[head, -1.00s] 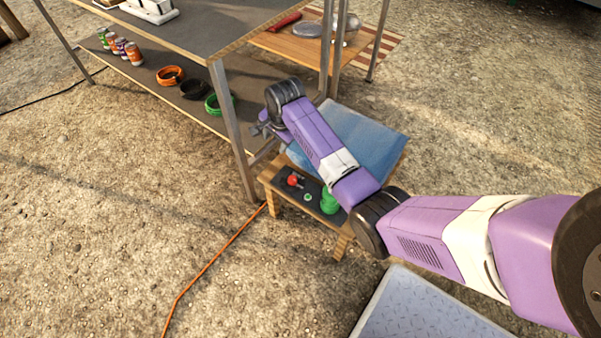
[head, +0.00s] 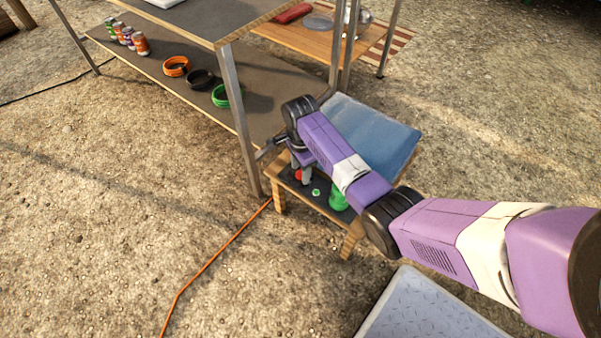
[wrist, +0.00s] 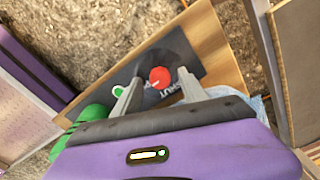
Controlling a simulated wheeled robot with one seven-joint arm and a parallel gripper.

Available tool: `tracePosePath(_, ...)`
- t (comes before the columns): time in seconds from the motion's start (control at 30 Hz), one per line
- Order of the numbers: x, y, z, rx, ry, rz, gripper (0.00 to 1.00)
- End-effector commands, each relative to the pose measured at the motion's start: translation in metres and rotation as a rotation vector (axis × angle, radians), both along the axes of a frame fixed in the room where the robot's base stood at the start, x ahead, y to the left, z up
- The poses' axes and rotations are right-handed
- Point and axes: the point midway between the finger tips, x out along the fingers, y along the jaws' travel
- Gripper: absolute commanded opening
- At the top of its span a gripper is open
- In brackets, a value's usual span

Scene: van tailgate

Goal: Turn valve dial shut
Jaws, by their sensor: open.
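The red valve dial (wrist: 160,77) sits on a dark panel (wrist: 150,62) on a small wooden table. Part of the word "SHUT" shows on the panel beside it in the wrist view. In the head view the dial (head: 298,176) is partly hidden by my gripper (head: 303,172). My gripper also shows in the wrist view (wrist: 157,88), open, with its two fingers on either side of the dial in the picture. I cannot tell whether they touch it. A small green knob (wrist: 118,91) lies to the dial's left.
A green cylinder (head: 338,198) stands on the table near my arm, and a blue cloth (head: 370,140) covers its far part. A shelf post (head: 240,120) rises just left of my gripper. An orange cable (head: 215,258) runs over the ground.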

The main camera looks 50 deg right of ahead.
Motion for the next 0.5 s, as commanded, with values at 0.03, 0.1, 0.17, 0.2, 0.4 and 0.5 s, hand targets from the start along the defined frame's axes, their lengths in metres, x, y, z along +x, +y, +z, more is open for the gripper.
tracePosePath(0.03,0.0001,-0.0001,-0.0026,0.000,0.000,0.000,0.50)
tracePosePath(0.1,0.0000,0.0001,-0.0032,0.000,0.000,0.000,0.50)
tracePosePath(0.17,0.0000,0.0001,-0.0031,0.000,0.000,0.000,0.50)
tracePosePath(0.2,0.0001,0.0002,-0.0030,0.000,0.000,0.000,0.50)
tracePosePath(0.4,0.0001,0.0002,-0.0028,0.000,0.000,0.001,0.31)
tracePosePath(0.5,0.0001,0.0002,-0.0028,0.000,0.000,0.001,0.11)
